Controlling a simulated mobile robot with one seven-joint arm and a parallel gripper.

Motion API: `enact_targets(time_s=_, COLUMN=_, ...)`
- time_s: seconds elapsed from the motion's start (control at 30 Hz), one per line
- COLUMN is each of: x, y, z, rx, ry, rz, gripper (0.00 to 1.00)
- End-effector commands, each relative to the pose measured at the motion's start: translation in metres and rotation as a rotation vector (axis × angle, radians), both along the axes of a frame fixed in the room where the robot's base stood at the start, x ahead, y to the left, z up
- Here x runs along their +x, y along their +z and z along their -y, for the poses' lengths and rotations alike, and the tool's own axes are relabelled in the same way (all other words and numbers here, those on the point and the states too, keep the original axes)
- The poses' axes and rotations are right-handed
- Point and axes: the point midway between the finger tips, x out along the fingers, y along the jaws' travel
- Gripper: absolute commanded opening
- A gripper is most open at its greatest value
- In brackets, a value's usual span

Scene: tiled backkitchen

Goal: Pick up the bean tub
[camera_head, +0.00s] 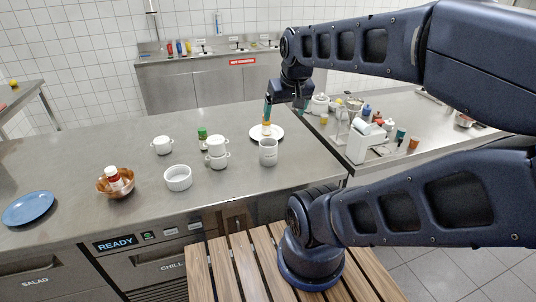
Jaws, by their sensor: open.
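My gripper (267,115) points down over a round white plate (277,135) at the right part of the steel counter. Its fingers are open, but small and partly merged in view. A small white and orange tub-like item (266,128) stands on the plate right below the fingertips. It may be the bean tub, but no label is readable. I cannot tell whether the fingers surround it or are just above it. A pale grey mug (268,153) stands just in front of the plate and overlaps its front edge in view.
Further left are a white ramekin (178,178), a copper bowl (120,191) holding a red-and-white container, and a blue plate (28,208). A cluttered side counter (415,110) is at right.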

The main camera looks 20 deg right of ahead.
Motion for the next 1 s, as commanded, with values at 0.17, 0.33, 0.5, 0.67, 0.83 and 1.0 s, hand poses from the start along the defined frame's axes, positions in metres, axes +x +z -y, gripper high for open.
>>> enact_targets(time_s=0.17, x=0.0, y=0.0, z=0.0, rx=0.0, ry=0.0, rz=0.0, gripper=0.86)
enact_targets(time_s=0.33, x=0.0, y=0.0, z=0.0, rx=0.0, ry=0.0, rz=0.0, gripper=0.86)
enact_targets(time_s=0.5, x=0.0, y=0.0, z=0.0, rx=0.0, ry=0.0, rz=0.0, gripper=0.93)
enact_targets(time_s=0.67, x=0.001, y=0.0, z=0.0, rx=-0.002, ry=0.004, rz=-0.001, gripper=0.93)
enact_targets(time_s=0.83, x=0.013, y=-0.004, z=0.001, rx=-0.035, ry=0.082, rz=-0.028, gripper=0.93)
enact_targets(time_s=1.0, x=0.041, y=-0.016, z=0.002, rx=-0.105, ry=0.271, rz=-0.083, gripper=0.93)
